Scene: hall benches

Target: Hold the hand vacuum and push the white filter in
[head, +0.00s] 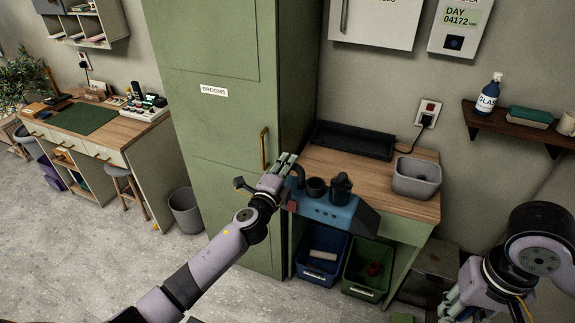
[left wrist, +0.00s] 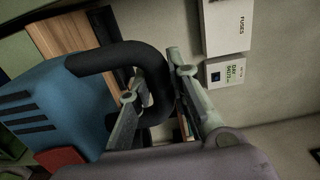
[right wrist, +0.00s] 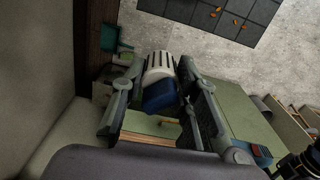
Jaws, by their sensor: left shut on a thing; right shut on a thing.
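The hand vacuum (head: 325,209) has a blue body with black parts on top and is held in the air before the bench. My left gripper (head: 287,168) is shut on its black loop handle; the left wrist view shows the handle (left wrist: 110,57) between the fingers and the blue body (left wrist: 45,108) with a red part. My right gripper (right wrist: 165,72) is shut on the white ribbed filter (right wrist: 160,64), which has a dark blue end. In the head view the right gripper (head: 452,303) is low at the right, apart from the vacuum. The filter cannot be made out there.
The wooden bench (head: 405,207) carries a black tray (head: 352,140) and a grey bin (head: 417,177). A blue crate (head: 321,255) and a green crate (head: 368,268) stand underneath. A green broom cabinet (head: 225,120) is at the left. A wall shelf (head: 520,128) holds a bottle (head: 488,97).

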